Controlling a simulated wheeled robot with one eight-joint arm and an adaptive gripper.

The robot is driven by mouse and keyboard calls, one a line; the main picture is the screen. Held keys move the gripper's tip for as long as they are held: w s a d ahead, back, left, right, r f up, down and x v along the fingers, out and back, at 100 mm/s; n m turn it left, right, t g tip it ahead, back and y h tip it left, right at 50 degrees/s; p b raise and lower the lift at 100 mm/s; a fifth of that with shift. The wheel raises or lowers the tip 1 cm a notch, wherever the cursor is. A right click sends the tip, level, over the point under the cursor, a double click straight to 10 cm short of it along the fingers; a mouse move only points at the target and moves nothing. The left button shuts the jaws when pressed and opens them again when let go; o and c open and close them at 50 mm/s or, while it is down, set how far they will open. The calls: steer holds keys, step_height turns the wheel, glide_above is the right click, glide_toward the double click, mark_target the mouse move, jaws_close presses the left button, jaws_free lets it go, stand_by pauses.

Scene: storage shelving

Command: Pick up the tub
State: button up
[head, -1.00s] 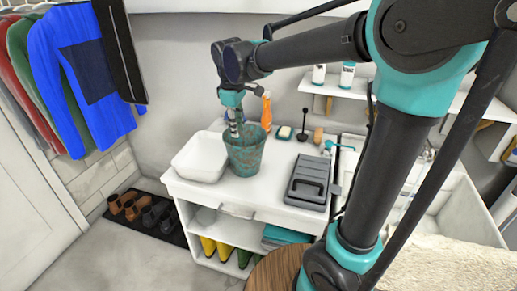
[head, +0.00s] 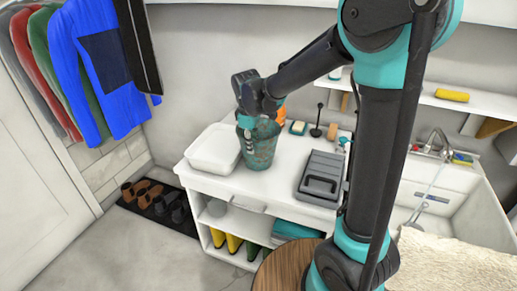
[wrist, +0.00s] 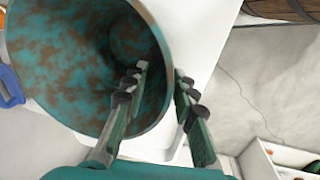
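A teal, rust-mottled bucket-shaped tub (head: 259,150) stands upright on the white counter (head: 283,192). A shallow white rectangular tub (head: 213,150) sits just left of it. My gripper (wrist: 160,90) points down at the teal tub's rim. In the wrist view the teal tub (wrist: 85,60) shows its open mouth, with one finger inside it and the other outside. The wall lies between the fingers, and a gap shows on the outer side. In the head view my gripper (head: 248,141) is at the teal tub's left rim, with its fingertips partly hidden.
A grey toolbox (head: 320,178) lies on the counter to the right. An orange bottle (head: 281,115), a soap dish (head: 298,128) and a dark plunger-like item (head: 316,122) stand behind. A sink (head: 440,195) is at right.

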steer(key=f, duration=0.4)
steer(key=shift+w+d+f, duration=0.2)
steer(key=shift+w+f, duration=0.05)
steer(key=shift+f, duration=0.15)
steer(key=shift+c, duration=0.4)
jaws_close()
